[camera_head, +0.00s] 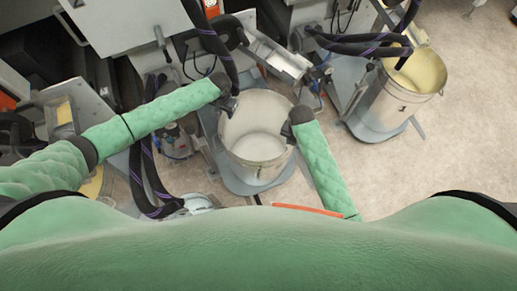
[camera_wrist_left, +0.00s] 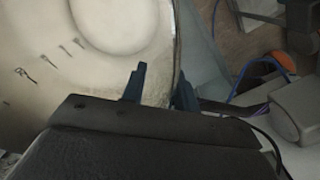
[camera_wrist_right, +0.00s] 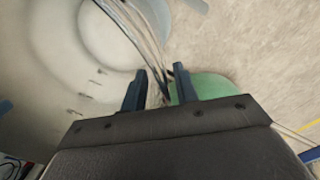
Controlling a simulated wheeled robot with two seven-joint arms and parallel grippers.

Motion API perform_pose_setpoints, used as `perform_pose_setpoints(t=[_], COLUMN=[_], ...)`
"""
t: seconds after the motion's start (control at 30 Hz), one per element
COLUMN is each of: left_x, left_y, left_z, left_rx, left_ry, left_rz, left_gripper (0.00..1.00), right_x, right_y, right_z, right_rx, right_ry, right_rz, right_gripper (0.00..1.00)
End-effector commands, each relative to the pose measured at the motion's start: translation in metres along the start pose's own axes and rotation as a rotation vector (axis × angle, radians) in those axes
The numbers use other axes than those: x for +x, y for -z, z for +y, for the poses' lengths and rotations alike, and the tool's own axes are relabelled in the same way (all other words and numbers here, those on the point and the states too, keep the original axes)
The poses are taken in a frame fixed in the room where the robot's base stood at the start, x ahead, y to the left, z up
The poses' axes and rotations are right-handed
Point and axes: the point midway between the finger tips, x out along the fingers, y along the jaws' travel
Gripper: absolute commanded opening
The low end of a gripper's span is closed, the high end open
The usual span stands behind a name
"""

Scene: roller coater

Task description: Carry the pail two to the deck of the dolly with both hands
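A pale metal pail (camera_head: 236,132) with a whitish bottom stands open between my two grippers, on a blue-grey base plate (camera_head: 247,188). My left gripper (camera_head: 229,104) is at its left rim. In the left wrist view the fingers (camera_wrist_left: 158,88) are apart, one inside the pail (camera_wrist_left: 60,75) and one outside its rim. My right gripper (camera_head: 291,131) is at the right rim. In the right wrist view its fingers (camera_wrist_right: 158,85) are apart, with the rim of the pail (camera_wrist_right: 45,65) between them. I cannot tell which plate is the dolly's deck.
Another pail (camera_head: 385,103) with cream-coloured contents stands on a blue-grey plate at the right, with dark hoses over it. Machines and hoses (camera_head: 215,45) crowd the back and left. An orange bar (camera_head: 308,210) shows near my body. The floor (camera_head: 470,150) at the right is clear.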

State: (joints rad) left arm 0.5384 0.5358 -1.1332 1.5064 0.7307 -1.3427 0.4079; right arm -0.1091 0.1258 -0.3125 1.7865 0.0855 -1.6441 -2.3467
Motion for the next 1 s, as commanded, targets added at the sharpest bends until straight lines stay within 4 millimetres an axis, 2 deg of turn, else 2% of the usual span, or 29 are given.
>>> perform_pose_setpoints(t=[0.2, 0.5, 0.67, 1.0], left_x=[0.014, 0.015, 0.015, 0.015], left_y=[0.0, 0.0, 0.0, 0.0], left_z=[0.001, 0.001, 0.001, 0.001], left_rx=[0.001, 0.001, 0.001, 0.001], left_ry=[0.0, -0.001, -0.001, 0.0], left_rz=[0.0, 0.0, 0.0, 0.0], left_gripper=[0.3, 0.3, 0.0, 0.0], right_x=[0.013, 0.015, 0.015, 0.015], right_y=[0.0, 0.0, 0.0, 0.0], right_z=[0.001, 0.0, 0.0, 0.0], right_rx=[-0.001, -0.001, -0.001, -0.001], right_ry=[-0.001, 0.0, 0.0, 0.0], right_rz=[0.0, 0.0, 0.0, 0.0], right_gripper=[0.3, 0.3, 0.0, 0.0])
